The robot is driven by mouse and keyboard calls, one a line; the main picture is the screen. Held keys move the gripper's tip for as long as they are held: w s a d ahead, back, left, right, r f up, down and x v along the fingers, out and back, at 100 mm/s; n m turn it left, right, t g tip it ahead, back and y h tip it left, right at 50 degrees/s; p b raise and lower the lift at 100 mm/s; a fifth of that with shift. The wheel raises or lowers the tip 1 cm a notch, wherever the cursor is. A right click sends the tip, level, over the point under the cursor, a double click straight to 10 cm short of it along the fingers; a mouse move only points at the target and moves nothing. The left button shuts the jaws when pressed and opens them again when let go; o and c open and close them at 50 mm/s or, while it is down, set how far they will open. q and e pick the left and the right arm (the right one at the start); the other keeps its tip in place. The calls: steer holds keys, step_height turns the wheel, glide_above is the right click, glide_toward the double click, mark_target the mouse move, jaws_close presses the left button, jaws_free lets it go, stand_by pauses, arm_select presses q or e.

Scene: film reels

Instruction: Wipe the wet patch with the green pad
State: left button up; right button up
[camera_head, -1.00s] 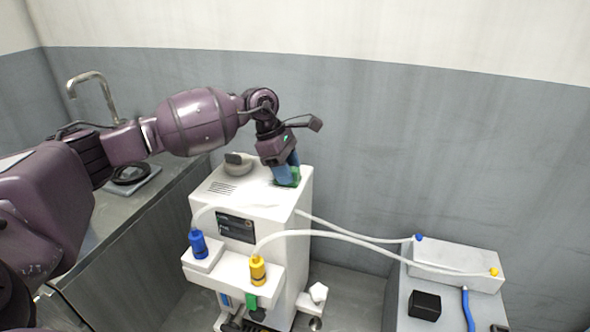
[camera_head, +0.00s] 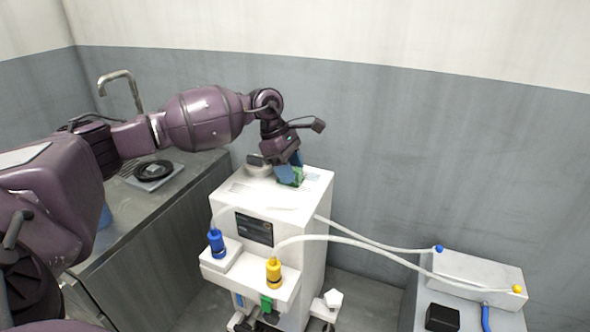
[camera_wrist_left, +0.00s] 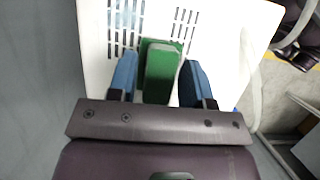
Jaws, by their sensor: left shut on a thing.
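My left gripper (camera_head: 290,172) is shut on the green pad (camera_head: 297,178), holding it at the top of the white machine (camera_head: 318,186). In the left wrist view the green pad (camera_wrist_left: 162,72) sits between the two blue fingers (camera_wrist_left: 160,80), over or against the white top; I cannot tell how firmly it touches. A faint bluish patch (camera_wrist_left: 125,20), which looks like the wet patch, lies over the slots to the pad's left in the wrist view. In the head view a pale bluish area (camera_head: 313,177) shows just right of the pad. My right gripper is not in view.
A white box (camera_head: 470,275) is at right, a sink counter (camera_head: 185,185) at left.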

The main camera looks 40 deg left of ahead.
mark_target(317, 192)
arm_select(q)
steer(key=shift+s+a, duration=0.2)
steer(key=shift+a, duration=0.5)
steer(key=shift+s+a, duration=0.15)
steer(key=shift+a, duration=0.5)
steer(key=shift+s+d+r, duration=0.1)
steer(key=shift+s+r, duration=0.05)
steer(key=shift+s, duration=0.25)
steer(key=shift+s+d+p, duration=0.1)
steer(key=shift+s+p, duration=0.3)
steer(key=shift+w+d+f, duration=0.15)
steer(key=shift+d+f, duration=0.15)
steer(key=shift+d, duration=0.25)
steer(key=shift+w+d+f+b, duration=0.1)
steer(key=shift+w+d+b, duration=0.1)
steer(key=shift+d, duration=0.65)
steer(key=shift+w+d+f+b, duration=0.1)
steer(key=shift+w+d, duration=0.05)
steer(key=shift+d, duration=0.7)
steer(key=shift+w+d+r, duration=0.1)
steer(key=shift+w+d, duration=0.15)
steer(key=shift+d, duration=0.65)
steer(key=shift+w+d, duration=0.25)
steer(key=shift+d, duration=0.6)
steer(key=shift+w+d+r, duration=0.1)
steer(key=shift+w+d, duration=0.15)
steer(key=shift+d, duration=0.65)
steer(key=shift+r, duration=0.1)
